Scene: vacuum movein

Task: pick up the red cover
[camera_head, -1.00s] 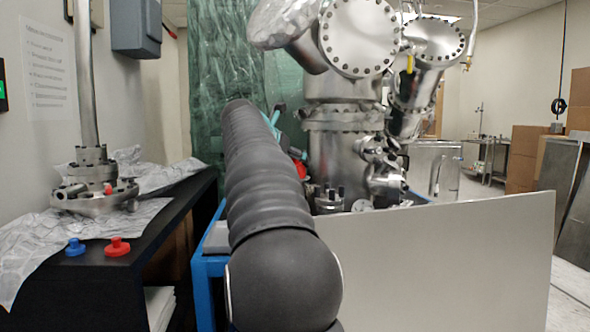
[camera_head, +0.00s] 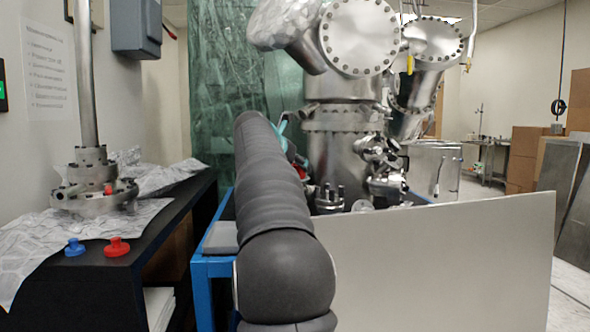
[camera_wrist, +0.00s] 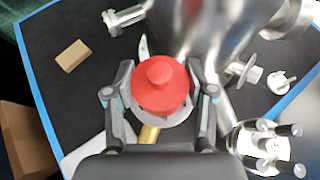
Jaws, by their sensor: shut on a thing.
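The red cover (camera_wrist: 163,97) is round with a raised knob and sits between the two fingers of my gripper (camera_wrist: 161,76) in the wrist view. The gripper is shut on it. A grey metal ring shows just beneath the cover; I cannot tell whether they touch. In the head view my arm hides most of the gripper and cover, and only a small red patch (camera_head: 302,174) shows beside the arm. Another red cover (camera_head: 117,247) lies on the black bench at the left, apart from my gripper.
A blue cover (camera_head: 75,247) and a flanged metal post (camera_head: 92,190) stand on the black bench (camera_head: 150,232). The steel vacuum chamber (camera_head: 345,150) rises beside my arm. A pale panel (camera_head: 440,260) stands at front right. A tan block (camera_wrist: 72,56) lies on the dark, blue-edged surface.

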